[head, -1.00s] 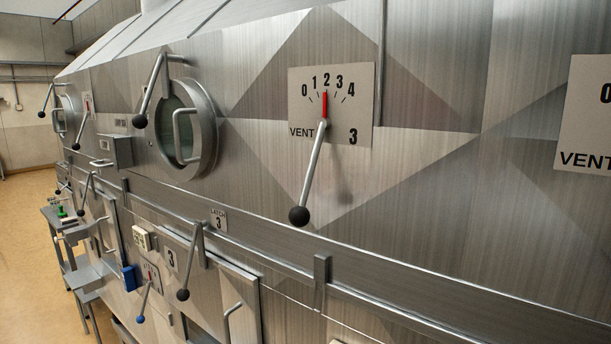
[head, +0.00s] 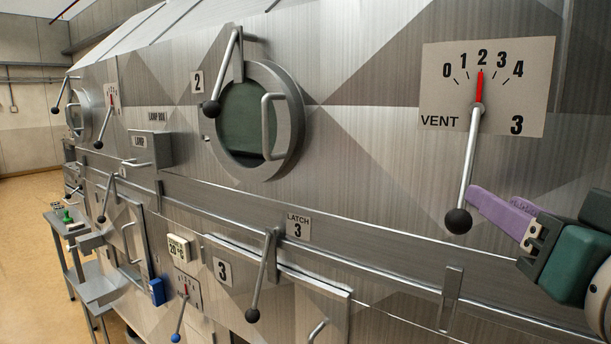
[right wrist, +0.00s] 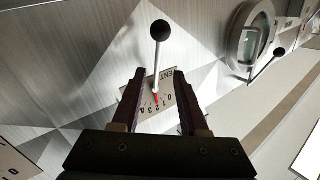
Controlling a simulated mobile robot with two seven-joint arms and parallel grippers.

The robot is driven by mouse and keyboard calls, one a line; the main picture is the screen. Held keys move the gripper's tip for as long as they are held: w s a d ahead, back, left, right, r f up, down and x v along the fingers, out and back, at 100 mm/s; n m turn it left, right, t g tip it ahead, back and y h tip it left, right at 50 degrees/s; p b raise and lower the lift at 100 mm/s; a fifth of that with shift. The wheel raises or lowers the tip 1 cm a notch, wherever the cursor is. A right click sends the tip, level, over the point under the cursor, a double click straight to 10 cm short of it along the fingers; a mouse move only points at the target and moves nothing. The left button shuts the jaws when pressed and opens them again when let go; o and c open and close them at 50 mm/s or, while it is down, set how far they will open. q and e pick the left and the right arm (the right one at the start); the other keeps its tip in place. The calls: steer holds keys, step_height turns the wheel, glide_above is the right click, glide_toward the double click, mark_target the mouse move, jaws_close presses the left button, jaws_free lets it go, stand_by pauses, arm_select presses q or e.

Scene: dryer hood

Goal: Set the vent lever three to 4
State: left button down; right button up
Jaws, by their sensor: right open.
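The vent lever three (head: 468,165) is a metal rod with a black ball knob hanging down and slightly left from its pivot. Its red pointer (head: 479,85) stands at 2 on the 0-to-4 plate (head: 540,80) marked VENT 3. My right gripper (head: 492,208) comes in from the right, its purple fingers just right of the knob. In the right wrist view the open fingers (right wrist: 166,82) lie either side of the lever (right wrist: 157,62), with the knob beyond the tips. I cannot tell whether they touch it. My left gripper is not in view.
A round port (head: 255,120) with its own black-knobbed lever (head: 228,72) is to the left. Below are a rail (head: 380,270), the LATCH 3 lever (head: 263,275) and a small blue-knobbed lever (head: 181,318). The panel left of the vent lever is clear.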

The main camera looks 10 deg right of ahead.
mark_target(468, 179)
steer(key=p+x, duration=0.1)
steer(key=x, duration=0.1)
steer(key=p+x, duration=0.1)
steer(key=x, duration=0.2)
steer(key=p+x, duration=0.2)
steer(key=x, duration=0.1)
steer(key=shift+d+r, duration=0.3)
steer(key=shift+w+d+f, duration=0.15)
steer(key=shift+w+d, duration=0.05)
steer(key=shift+w, duration=0.5)
jaws_close()
stand_by(0.6)
